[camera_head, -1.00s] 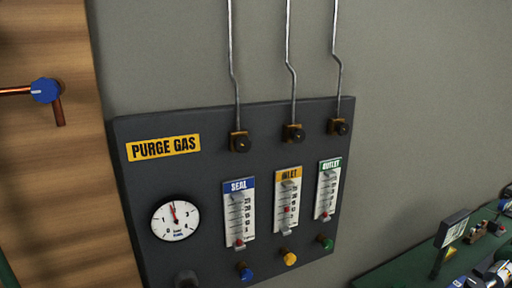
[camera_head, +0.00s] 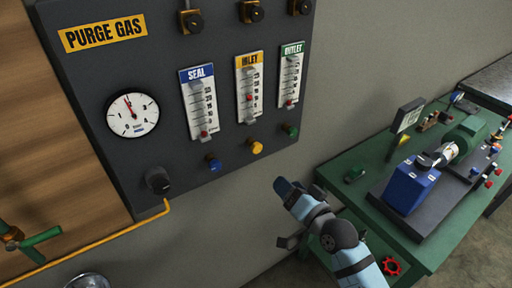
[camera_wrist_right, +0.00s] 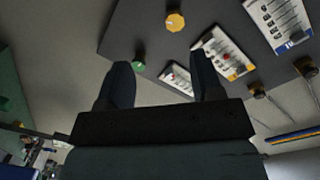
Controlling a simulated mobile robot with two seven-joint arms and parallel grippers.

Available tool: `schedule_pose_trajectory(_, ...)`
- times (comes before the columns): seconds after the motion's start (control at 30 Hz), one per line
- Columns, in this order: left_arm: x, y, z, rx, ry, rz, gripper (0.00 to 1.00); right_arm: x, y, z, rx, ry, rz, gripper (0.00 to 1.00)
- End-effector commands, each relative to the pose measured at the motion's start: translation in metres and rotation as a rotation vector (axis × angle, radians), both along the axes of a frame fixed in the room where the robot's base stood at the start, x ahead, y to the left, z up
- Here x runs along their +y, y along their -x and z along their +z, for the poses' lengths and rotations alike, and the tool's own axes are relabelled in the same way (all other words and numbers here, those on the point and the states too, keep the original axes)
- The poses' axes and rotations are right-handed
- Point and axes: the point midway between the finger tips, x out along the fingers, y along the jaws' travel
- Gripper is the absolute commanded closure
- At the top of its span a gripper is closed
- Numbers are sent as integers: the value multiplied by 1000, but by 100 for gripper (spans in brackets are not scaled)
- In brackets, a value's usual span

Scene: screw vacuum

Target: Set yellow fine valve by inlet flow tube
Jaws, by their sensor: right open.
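The yellow valve knob (camera_head: 256,148) sits on the dark purge gas panel (camera_head: 85,80), under the inlet flow tube (camera_head: 249,90). The tube's red float (camera_head: 249,97) is near mid-scale. The knob also shows in the right wrist view (camera_wrist_right: 175,21), beyond the fingers near the top. My right gripper (camera_wrist_right: 160,85) is open and empty, its two dark fingers apart, with the panel beyond them. In the head view my right arm (camera_head: 325,230) comes up from the bottom, below and right of the knob, apart from it. My left gripper is not in view.
A blue knob (camera_head: 213,163) and a green knob (camera_head: 290,130) flank the yellow one closely. A black knob (camera_head: 157,181) and a gauge (camera_head: 132,115) are at left. A green bench (camera_head: 345,190) with machinery stands at right.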

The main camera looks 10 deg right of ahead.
Motion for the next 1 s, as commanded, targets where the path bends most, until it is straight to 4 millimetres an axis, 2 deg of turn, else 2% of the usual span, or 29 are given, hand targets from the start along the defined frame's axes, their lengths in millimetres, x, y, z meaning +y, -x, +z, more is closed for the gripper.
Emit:
schedule_pose_trajectory(0.03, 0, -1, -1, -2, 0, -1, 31, 2, -6, 12, -14, -35, 7, 40)
schedule_pose_trajectory(0.17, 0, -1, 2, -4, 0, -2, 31, 6, -15, 24, -21, -75, 15, 40)
schedule_pose_trajectory(0.37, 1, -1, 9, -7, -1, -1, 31, 18, -42, 25, -21, -74, 15, 40)
schedule_pose_trajectory(0.7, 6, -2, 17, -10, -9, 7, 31, 48, -106, 24, -19, -71, 15, 40)
schedule_pose_trajectory(0.83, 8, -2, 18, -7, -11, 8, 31, 56, -123, 23, -19, -71, 15, 40)
schedule_pose_trajectory(1.0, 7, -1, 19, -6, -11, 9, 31, 61, -134, 22, -18, -71, 14, 40)
